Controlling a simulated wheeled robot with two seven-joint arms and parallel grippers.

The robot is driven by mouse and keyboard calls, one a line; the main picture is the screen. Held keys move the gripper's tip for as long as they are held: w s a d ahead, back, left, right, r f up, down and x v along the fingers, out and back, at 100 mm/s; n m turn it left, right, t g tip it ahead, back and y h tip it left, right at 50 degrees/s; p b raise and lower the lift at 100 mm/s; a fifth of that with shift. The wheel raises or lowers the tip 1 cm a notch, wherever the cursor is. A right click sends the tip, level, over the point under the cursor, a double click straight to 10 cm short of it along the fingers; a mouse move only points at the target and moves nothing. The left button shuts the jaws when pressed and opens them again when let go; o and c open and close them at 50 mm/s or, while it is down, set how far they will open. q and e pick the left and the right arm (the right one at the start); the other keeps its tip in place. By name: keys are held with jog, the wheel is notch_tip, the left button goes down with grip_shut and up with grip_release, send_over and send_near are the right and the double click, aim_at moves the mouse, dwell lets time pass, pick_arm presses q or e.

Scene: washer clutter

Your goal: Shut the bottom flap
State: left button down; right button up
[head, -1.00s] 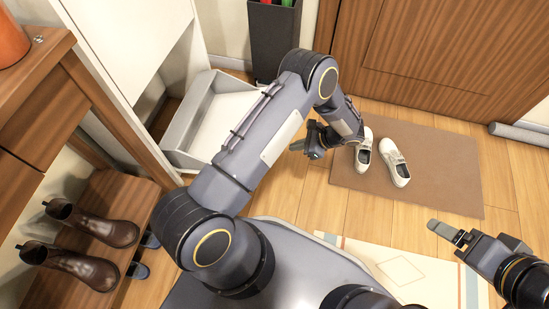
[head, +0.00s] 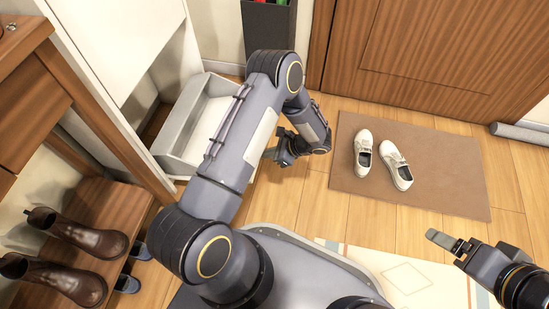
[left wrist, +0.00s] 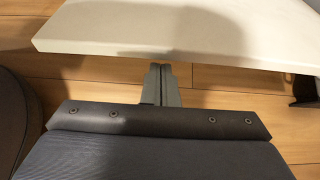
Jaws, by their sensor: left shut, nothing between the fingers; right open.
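The bottom flap (head: 172,143) of the white cabinet (head: 112,50) is tilted out open over the floor, showing its pale tray-like inside. In the left wrist view its white panel (left wrist: 190,28) spans the top, just beyond the fingertips. My left gripper (head: 273,155) is low, right of the flap's outer edge. Its fingers (left wrist: 160,72) are shut and empty; I cannot tell whether they touch the panel. My left arm hides part of the flap's right side. My right gripper (head: 447,243) is open and empty at the lower right, far from the flap.
A wooden shoe bench with brown boots (head: 80,230) and blue shoes (head: 128,283) stands left. White shoes (head: 395,165) lie on a brown mat (head: 450,185). A dark bin (head: 270,28) stands behind my arm. A patterned rug (head: 405,275) lies in front; floor right of the flap is clear.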

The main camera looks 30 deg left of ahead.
pick_arm(q)
jog(key=shift+a+r, duration=0.1)
jog(key=shift+r, duration=0.15)
